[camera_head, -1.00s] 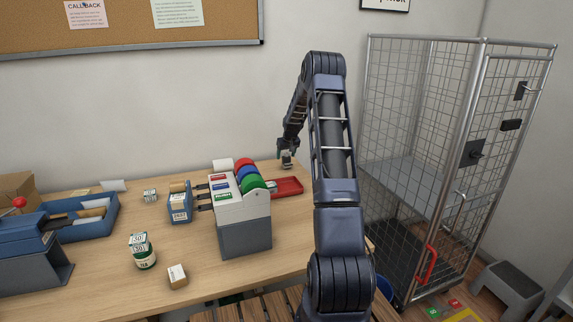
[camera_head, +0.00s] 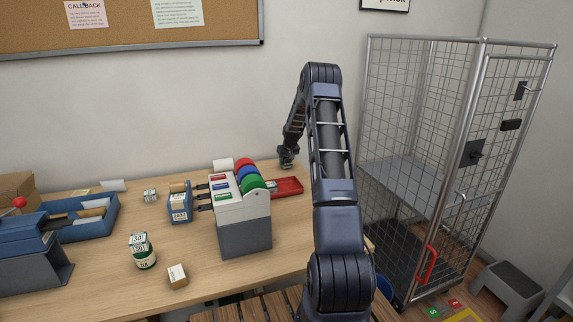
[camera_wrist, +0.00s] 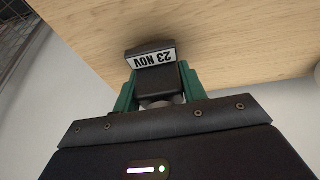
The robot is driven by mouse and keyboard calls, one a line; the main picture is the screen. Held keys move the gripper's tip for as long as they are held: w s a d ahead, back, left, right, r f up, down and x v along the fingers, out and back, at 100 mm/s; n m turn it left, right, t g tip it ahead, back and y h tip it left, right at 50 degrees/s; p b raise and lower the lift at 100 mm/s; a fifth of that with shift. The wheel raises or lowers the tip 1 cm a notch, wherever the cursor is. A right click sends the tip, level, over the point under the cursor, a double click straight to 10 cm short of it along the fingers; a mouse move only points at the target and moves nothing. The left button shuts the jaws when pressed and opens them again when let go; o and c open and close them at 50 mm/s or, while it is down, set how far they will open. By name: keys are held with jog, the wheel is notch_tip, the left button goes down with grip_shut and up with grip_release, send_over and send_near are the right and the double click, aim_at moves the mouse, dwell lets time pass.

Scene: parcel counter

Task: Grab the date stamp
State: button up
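The date stamp (camera_wrist: 152,57) is dark, with a white label reading "23 NOV" that appears upside down in the wrist view. It is at the wooden tabletop, just beyond my fingertips. My gripper (camera_wrist: 159,82) has green fingers on either side of the stamp's dark upper part. I see no clear gap there, but cannot tell whether the fingers press on it. The stamp is not clearly visible in that view.
A grey dispenser with coloured rolls (camera_head: 243,222) stands in front of my gripper. A wire cage trolley (camera_head: 455,160) stands at right.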

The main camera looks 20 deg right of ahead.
jog(key=shift+c, duration=0.8)
jog(key=shift+r, duration=0.15)
